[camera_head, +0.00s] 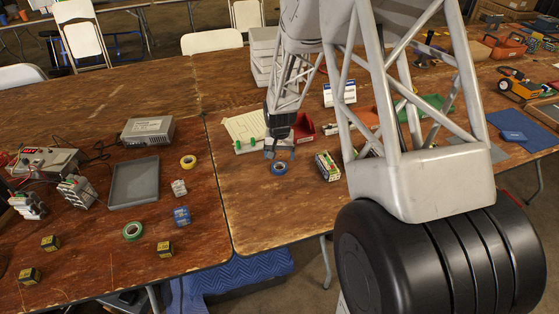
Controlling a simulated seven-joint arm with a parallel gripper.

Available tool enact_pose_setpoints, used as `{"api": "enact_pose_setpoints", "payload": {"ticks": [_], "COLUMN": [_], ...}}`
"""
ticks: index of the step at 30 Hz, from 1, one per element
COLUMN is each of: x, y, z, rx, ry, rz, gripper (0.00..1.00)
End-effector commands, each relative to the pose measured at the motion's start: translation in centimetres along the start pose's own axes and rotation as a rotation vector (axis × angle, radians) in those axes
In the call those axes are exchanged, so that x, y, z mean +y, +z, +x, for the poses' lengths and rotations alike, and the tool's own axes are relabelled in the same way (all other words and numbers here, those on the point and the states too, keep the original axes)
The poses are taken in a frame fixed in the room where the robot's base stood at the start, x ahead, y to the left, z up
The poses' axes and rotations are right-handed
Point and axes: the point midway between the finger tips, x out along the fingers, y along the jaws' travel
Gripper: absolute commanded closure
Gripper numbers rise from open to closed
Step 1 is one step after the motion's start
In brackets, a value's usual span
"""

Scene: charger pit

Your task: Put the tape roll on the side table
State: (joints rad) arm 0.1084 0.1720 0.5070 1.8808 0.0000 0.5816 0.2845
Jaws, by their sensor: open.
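Three tape rolls show. A blue tape roll (279,168) lies flat on the middle table (245,215), near its left edge. Which table is the side table, I cannot tell. My gripper (279,152) points down just behind and above the blue roll, open. It looks apart from the roll, with nothing visible between its fingers. My own arm hides part of the middle table.
A grey tray (134,184), a power supply box (148,131) and several small battery blocks stand on the left table. Near my gripper are a red bin (303,127), a board with green parts (247,133) and a battery pack (327,166). The middle table's front left is clear.

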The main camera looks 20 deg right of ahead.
Motion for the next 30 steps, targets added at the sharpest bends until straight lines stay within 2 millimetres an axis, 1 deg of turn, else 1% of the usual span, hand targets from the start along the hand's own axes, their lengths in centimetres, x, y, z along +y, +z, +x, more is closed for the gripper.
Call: {"api": "enact_pose_setpoints", "payload": {"ticks": [1, 6, 9, 13, 18, 30], "x": [0.0, 0.0, 0.0, 0.0, 0.0, 0.0], "y": [-0.1, 0.0, 0.0, 0.0, 0.0, 0.0], "z": [-1.0, -3.7, -5.1, -6.4, -7.2, -7.3], "rx": [0.003, 0.003, 0.002, 0.001, 0.0, 0.0], "ry": [-0.001, -0.001, -0.001, 0.0, 0.0, 0.0], "rz": [0.0, 0.0, 0.0, 0.0, 0.0, 0.0], "gripper": [0.15, 0.15, 0.15, 0.15, 0.15, 0.15]}}
